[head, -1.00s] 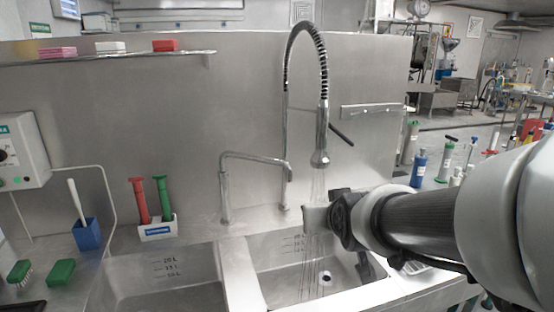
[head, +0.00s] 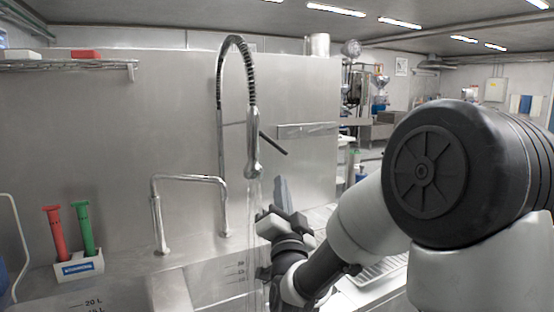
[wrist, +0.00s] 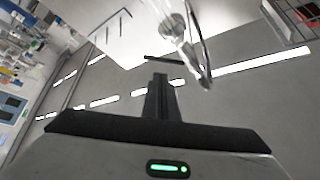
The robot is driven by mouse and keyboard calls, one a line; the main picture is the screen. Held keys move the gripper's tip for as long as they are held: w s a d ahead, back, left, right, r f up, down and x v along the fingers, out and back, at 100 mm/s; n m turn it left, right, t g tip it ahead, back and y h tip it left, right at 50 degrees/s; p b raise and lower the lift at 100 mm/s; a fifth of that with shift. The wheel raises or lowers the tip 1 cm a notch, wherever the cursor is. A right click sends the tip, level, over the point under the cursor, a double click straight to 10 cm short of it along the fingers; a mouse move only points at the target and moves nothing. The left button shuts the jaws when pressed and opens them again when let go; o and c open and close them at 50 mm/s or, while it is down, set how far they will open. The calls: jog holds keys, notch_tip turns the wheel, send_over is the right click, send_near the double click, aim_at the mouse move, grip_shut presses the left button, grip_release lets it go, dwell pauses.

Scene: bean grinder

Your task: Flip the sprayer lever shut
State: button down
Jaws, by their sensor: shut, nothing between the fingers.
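The sprayer (head: 254,168) hangs from the coiled hose, and thin streams of water fall from it. Its dark lever (head: 273,144) sticks out to the right and slopes down. My gripper (head: 281,184) is below and to the right of the sprayer, fingers pointing up, under the lever's outer end and apart from it in the head view. In the wrist view, the shut, empty fingers (wrist: 161,78) point toward the lever (wrist: 160,58), with the sprayer (wrist: 172,24) just beyond. Whether the fingertips touch the lever cannot be told.
A low swivel faucet (head: 187,178) stands left of the sprayer. A metal back wall (head: 150,110) with a rail (head: 305,130) is behind. The sink (head: 215,275) lies below. A holder (head: 79,266) with red and green tools is at left.

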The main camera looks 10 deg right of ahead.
aim_at(277, 147)
jog(key=x, duration=1.2)
jog(key=shift+f+p, duration=0.1)
jog(key=shift+p, duration=0.3)
jog(key=shift+d+n+b, duration=0.15)
jog(key=shift+n+b, duration=0.25)
jog(key=shift+b, duration=0.3)
